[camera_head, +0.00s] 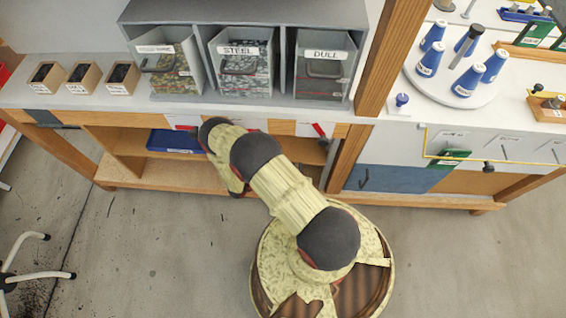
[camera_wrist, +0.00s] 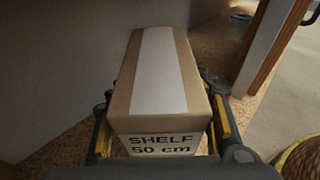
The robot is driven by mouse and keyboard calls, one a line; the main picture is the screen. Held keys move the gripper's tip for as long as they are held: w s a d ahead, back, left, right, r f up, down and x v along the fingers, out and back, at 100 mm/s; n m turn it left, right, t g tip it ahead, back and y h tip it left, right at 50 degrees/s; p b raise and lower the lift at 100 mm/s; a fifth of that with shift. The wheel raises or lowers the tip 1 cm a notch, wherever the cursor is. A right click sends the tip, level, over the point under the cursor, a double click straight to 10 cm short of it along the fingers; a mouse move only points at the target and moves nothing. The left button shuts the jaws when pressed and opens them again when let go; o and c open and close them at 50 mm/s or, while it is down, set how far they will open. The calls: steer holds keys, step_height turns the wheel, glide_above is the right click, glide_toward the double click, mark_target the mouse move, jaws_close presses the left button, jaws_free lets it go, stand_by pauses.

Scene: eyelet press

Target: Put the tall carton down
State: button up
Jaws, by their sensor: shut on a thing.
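The tall carton (camera_wrist: 159,95) is a brown box with a white strip along its long face and the printed words "SHELF 50 cm" on its near end. It fills the middle of the wrist view. My gripper (camera_wrist: 158,140) has its dark, yellow-edged fingers on both sides of the carton and is shut on it. Wood-chip board (camera_wrist: 245,120) shows around and below the carton; I cannot tell whether the carton touches it. In the head view my arm reaches toward the lower shelf (camera_head: 150,178) under the bench, and the gripper and carton are hidden there.
A blue box (camera_head: 175,141) lies on the shelf board left of my arm. Bins labelled STEEL (camera_head: 240,70) and DULL (camera_head: 322,70) stand on the bench above. A wooden post (camera_wrist: 262,45) rises right of the carton. Bare floor (camera_head: 450,260) is open at right.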

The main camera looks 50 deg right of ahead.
steer(key=shift+f, duration=0.1)
steer(key=o, duration=1.4)
steer(key=shift+o, duration=0.3)
steer(key=p+v, duration=0.2)
steer(key=v, duration=0.5)
steer(key=shift+a, duration=0.2)
steer(key=shift+r, duration=0.25)
